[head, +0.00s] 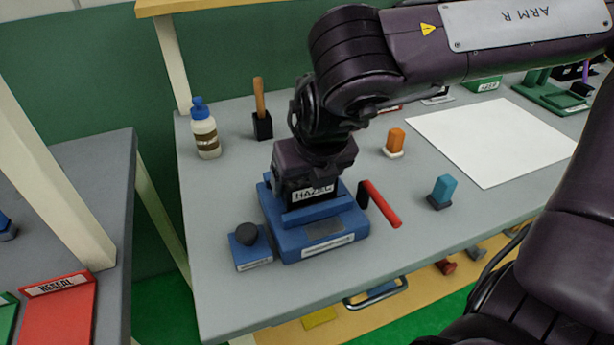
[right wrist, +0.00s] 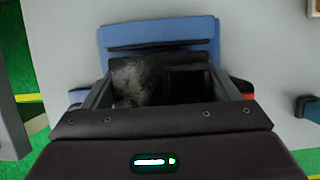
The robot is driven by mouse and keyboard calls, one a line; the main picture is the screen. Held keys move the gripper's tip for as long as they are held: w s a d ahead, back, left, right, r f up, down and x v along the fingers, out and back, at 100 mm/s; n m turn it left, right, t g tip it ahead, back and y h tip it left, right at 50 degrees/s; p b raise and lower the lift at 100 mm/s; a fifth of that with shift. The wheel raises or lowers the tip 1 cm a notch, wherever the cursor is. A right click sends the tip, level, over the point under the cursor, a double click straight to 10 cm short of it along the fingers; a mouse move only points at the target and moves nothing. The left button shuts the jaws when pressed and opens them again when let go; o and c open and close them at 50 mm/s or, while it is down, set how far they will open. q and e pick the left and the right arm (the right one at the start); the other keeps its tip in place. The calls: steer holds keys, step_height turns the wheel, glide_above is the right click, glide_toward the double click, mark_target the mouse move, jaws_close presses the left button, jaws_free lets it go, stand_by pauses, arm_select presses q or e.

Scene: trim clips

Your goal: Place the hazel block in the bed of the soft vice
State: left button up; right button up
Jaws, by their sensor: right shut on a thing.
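The hazel block (head: 313,194), dark with a white label reading HAZEL, is between the fingers of my right gripper (head: 306,186). The gripper is shut on it and points down. The block is at the blue soft vice (head: 318,245), above or between its jaws. Its lower end is hidden by the front jaw, so I cannot tell if it touches the bed. In the right wrist view the block (right wrist: 137,82) shows between the fingers, with the blue vice (right wrist: 160,33) beyond. My left gripper is not in view.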

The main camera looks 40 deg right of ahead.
steer(key=shift+f, duration=0.1)
steer(key=o, duration=1)
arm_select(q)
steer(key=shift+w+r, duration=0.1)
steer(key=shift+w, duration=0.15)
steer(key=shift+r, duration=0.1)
arm_select(e)
steer(key=shift+v, duration=1.05)
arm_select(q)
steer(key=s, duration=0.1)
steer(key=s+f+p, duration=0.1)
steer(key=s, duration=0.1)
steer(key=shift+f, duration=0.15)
arm_select(e)
steer(key=v, duration=1)
